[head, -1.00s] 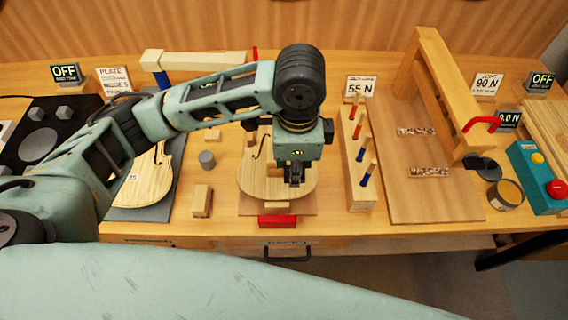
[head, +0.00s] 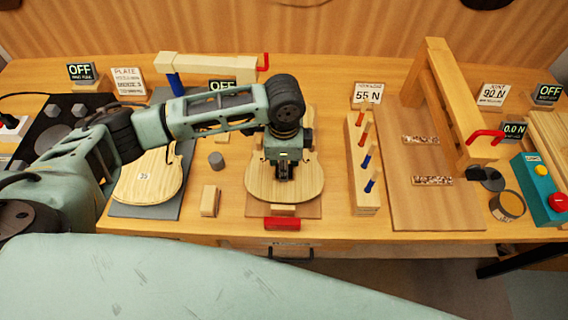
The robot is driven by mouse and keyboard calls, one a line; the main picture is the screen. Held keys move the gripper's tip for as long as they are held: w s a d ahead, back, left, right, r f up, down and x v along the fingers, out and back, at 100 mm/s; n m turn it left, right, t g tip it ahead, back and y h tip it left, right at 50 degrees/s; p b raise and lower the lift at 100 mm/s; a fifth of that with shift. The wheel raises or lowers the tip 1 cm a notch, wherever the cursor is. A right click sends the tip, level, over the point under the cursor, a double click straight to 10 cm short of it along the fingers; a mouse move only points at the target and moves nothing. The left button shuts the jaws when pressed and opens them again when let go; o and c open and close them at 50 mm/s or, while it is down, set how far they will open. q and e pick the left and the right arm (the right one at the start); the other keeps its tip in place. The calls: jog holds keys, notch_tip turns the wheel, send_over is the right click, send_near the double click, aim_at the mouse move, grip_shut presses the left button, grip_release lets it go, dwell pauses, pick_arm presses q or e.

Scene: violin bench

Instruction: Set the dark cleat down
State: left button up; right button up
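My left gripper (head: 284,176) points down over the middle of the central violin plate (head: 258,185), which lies on a brown board. Its dark fingers are small and close together. I cannot tell whether they are open or shut, or whether they touch the plate. I cannot make out the dark cleat; anything between the fingers is too dark and small to see. My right gripper is not in view.
A second violin plate (head: 150,182) lies on a grey mat at the left. A wooden block (head: 209,200) and a grey cylinder (head: 216,160) stand between the plates. A peg rack (head: 362,190) and a press frame (head: 455,105) stand to the right.

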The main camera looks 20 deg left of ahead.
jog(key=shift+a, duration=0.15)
pick_arm(q)
jog(key=shift+f, duration=0.15)
jog(key=o, duration=0.7)
jog(key=shift+o, duration=0.2)
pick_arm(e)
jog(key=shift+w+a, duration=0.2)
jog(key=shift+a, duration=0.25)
pick_arm(q)
jog(key=shift+r, duration=0.5)
notch_tip(320, 180, up, 11)
jog(key=b, duration=0.2)
jog(key=shift+r, duration=0.2)
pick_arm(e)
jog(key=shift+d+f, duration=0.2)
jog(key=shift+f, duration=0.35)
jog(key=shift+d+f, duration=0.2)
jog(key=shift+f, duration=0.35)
